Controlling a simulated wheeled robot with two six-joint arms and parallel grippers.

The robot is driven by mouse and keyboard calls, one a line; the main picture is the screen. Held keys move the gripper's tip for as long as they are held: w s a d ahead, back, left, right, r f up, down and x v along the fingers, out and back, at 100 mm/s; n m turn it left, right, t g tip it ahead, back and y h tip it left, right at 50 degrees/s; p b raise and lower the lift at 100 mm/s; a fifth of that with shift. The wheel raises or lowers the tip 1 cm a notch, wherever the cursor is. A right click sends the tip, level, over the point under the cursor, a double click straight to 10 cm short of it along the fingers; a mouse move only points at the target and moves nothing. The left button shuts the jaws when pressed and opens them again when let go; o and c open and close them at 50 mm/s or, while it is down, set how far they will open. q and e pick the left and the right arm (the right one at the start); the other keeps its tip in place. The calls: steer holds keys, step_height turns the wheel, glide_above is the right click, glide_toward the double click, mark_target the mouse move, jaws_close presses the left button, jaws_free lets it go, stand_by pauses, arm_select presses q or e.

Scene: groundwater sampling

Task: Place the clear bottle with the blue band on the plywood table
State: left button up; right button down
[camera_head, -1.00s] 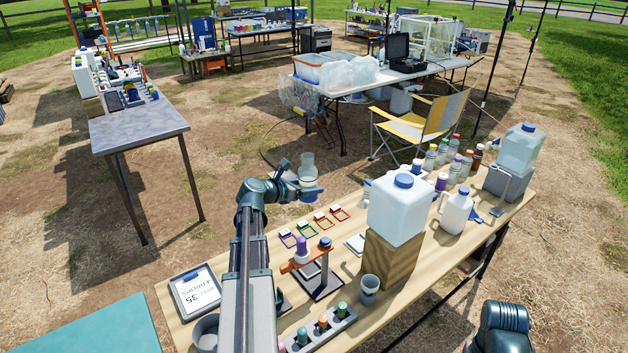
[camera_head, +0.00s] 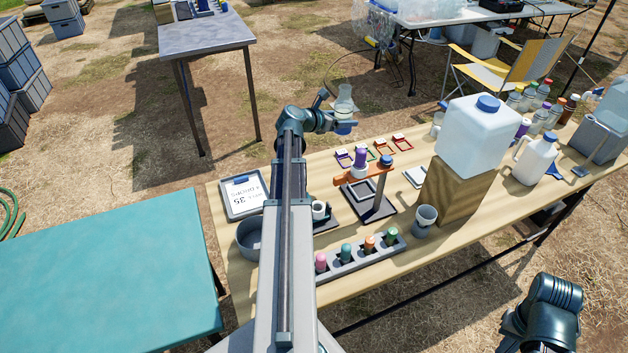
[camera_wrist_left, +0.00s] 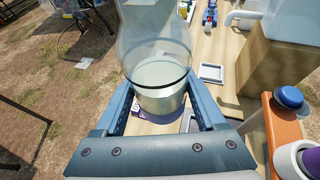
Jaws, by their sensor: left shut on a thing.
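The clear bottle (camera_head: 344,97) holds clear liquid and is upright in my left gripper (camera_head: 342,125). It fills the middle of the left wrist view (camera_wrist_left: 155,45), where my left gripper (camera_wrist_left: 160,98) has one finger on each side of it. A dark line rings the bottle there; its lower part is partly hidden by the gripper. In the head view it is up by the back edge of the light wooden plywood table (camera_head: 505,200). Bare ground shows behind it. My right gripper is out of view; only part of my right arm shows at the lower right.
The plywood table holds a clipboard (camera_head: 245,196), grey bowl (camera_head: 250,240), rack of coloured vials (camera_head: 358,255), orange-armed stand (camera_head: 365,178), grey cup (camera_head: 424,220) and large jug (camera_head: 480,138) on a wooden block. A teal table (camera_head: 110,275) stands at left.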

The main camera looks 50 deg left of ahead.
arm_select(q)
steer(key=s+a+f+n+y+b, duration=0.1)
steer(key=s+a+f+b, duration=0.2)
steer(key=a+f+b, duration=0.2)
steer(key=s+a+f+n+y+b, duration=0.1)
steer(key=s+a+f+b, duration=0.2)
steer(key=a+f+b, duration=0.3)
steer(key=shift+a+f, duration=0.2)
steer(key=shift+f, duration=1.05)
step_height(320, 180, down, 10)
steer(key=b, duration=1)
steer(key=shift+f+b, duration=0.1)
steer(key=shift+b, duration=0.3)
steer(key=o, duration=1.5)
steer(key=shift+o, duration=0.2)
